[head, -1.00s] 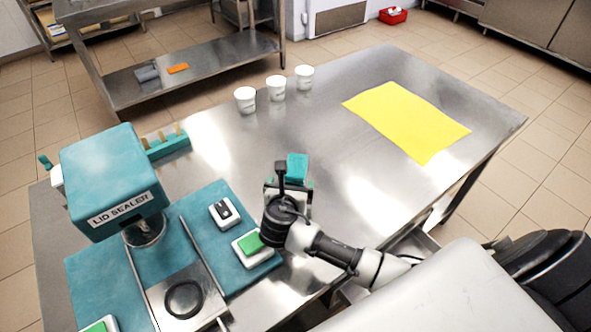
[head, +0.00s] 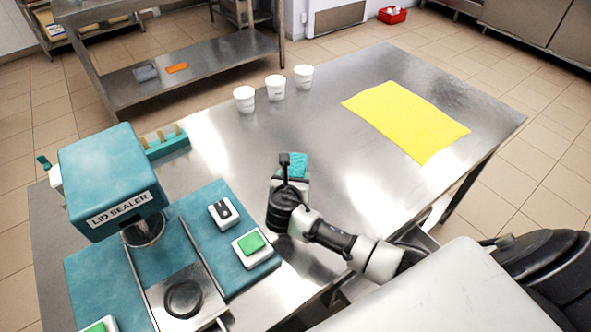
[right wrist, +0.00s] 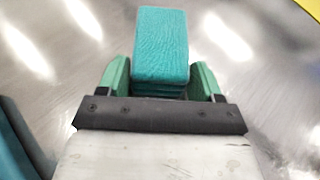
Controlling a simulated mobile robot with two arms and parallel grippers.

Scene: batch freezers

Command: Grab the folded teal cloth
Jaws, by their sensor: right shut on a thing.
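The folded teal cloth (right wrist: 161,48) is a small thick stack of layers, between the green fingers of my right gripper (right wrist: 162,85) in the right wrist view. The fingers are shut on its sides near the close end. In the head view the cloth (head: 297,160) shows past the right gripper (head: 291,172), which hides its near part. I cannot tell whether the cloth still touches the steel table (head: 330,215). My left gripper is not in view.
The teal lid sealer (head: 110,180) with its platform and green button (head: 251,243) stands left of my right arm. Three white cups (head: 275,87) stand at the back. A yellow sheet (head: 405,120) lies to the right. The table between is clear.

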